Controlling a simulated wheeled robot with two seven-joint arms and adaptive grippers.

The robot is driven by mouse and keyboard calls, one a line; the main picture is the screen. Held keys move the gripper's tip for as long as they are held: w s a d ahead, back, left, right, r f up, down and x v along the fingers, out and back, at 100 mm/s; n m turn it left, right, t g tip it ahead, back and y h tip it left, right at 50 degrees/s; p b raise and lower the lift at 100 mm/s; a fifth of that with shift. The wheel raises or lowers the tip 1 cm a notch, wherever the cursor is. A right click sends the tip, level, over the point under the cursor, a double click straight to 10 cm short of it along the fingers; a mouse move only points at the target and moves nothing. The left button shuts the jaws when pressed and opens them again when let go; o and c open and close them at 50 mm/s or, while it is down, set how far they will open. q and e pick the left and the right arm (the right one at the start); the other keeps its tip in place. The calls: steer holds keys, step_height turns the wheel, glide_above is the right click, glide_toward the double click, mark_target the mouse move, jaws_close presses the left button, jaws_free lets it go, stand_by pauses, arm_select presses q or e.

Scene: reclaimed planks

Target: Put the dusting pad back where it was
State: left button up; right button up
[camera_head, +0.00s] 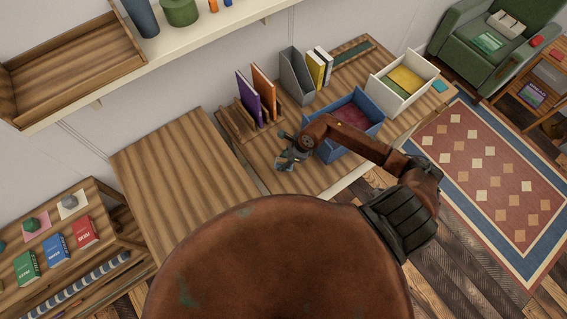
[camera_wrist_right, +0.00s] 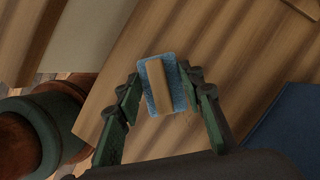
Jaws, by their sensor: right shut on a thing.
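The dusting pad (camera_wrist_right: 162,84) shows in the right wrist view as a blue pad with a pale wooden handle block on top. My right gripper (camera_wrist_right: 160,92) has its green fingers on both sides of it and is shut on it. In the head view my right gripper (camera_head: 287,155) is over the wooden table, left of the blue bin, with a bit of blue showing at its fingers. Most of the pad is hidden there. I cannot tell whether the pad touches the tabletop. My left gripper is not in view.
The blue bin (camera_head: 375,122) stands close right of my right gripper. A wooden rack (camera_head: 236,124) holds purple and orange books behind it. A grey file holder (camera_head: 290,82) and a white box (camera_head: 432,82) stand farther along. The left tabletop (camera_head: 180,175) is bare.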

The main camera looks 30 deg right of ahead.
steer(key=shift+w+d+f, duration=0.1)
steer(key=shift+w+f, duration=0.05)
steer(key=shift+f, duration=0.05)
steer(key=shift+w+d+f+p, duration=0.15)
steer(key=shift+f+p, duration=0.2)
steer(key=shift+f, duration=1.4)
steer(key=o, duration=1.2)
steer(key=shift+f, duration=0.1)
steer(key=shift+o, duration=0.2)
steer(key=v, duration=1.2)
